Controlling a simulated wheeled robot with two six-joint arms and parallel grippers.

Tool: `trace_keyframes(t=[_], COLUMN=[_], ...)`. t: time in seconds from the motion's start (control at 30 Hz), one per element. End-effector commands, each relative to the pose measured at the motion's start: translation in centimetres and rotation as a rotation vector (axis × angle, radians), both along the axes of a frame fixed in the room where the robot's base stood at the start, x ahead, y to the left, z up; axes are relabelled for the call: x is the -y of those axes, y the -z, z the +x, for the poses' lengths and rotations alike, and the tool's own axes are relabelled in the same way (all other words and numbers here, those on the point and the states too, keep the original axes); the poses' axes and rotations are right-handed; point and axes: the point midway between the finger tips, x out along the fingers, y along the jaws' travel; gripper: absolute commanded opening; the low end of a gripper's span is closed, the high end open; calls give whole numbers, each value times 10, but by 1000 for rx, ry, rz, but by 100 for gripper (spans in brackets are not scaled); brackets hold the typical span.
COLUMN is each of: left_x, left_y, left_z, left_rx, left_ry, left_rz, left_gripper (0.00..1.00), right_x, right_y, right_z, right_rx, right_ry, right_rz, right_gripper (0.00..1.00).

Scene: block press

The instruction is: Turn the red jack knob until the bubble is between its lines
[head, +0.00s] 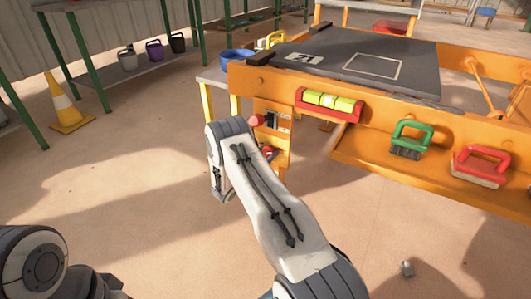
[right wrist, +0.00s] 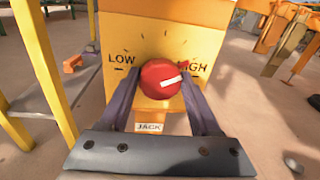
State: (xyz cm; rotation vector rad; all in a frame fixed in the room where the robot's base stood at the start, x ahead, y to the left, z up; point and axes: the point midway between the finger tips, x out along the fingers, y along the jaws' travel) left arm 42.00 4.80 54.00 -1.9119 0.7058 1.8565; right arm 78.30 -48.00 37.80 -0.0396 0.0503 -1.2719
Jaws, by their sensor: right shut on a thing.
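The red jack knob (right wrist: 160,80) sits on a yellow panel between the LOW and HIGH marks, above a JACK label (right wrist: 149,127). Its white pointer points right and slightly up, toward HIGH. My right gripper (right wrist: 161,86) is shut on the knob, one finger on each side. In the head view the knob (head: 267,151) is partly hidden by my right wrist. The level (head: 330,103), a yellow-green vial in a red holder, is on the orange front beam. Its bubble and lines are too small to judge. My left gripper is out of view.
A red ball-ended lever (head: 256,120) is just above the knob. A green-handled brush (head: 411,138) and a red-handled one (head: 480,166) are on the orange frame at right. A dark plate (head: 400,50) tops the press. The floor in front is mostly clear.

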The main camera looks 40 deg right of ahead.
Motion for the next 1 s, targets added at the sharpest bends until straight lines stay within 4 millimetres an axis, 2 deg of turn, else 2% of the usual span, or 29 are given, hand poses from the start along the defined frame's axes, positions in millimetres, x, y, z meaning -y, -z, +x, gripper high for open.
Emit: trace_keyframes(t=[0.27, 0.3, 0.33, 0.37, 0.73, 0.87, 1.0], left_x=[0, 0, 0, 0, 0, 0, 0], left_y=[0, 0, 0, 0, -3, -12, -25], left_z=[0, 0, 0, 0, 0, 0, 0], left_rx=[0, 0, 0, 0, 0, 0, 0], left_ry=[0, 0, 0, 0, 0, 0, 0], left_rz=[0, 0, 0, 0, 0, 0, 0], left_gripper=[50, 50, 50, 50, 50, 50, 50], right_x=[0, 0, 0, 0, -4, -21, -48], right_y=[1, 1, 1, 1, 0, -2, -4], right_z=[-1, -1, -1, -1, -1, -5, -14], right_rx=[6, 6, 6, 6, 5, 2, 1], right_ry=[2, 2, 2, 1, -1, -4, -5], right_rz=[4, 4, 4, 4, 4, 4, 4], right_gripper=[8, 75, 87, 93, 93, 93, 93])
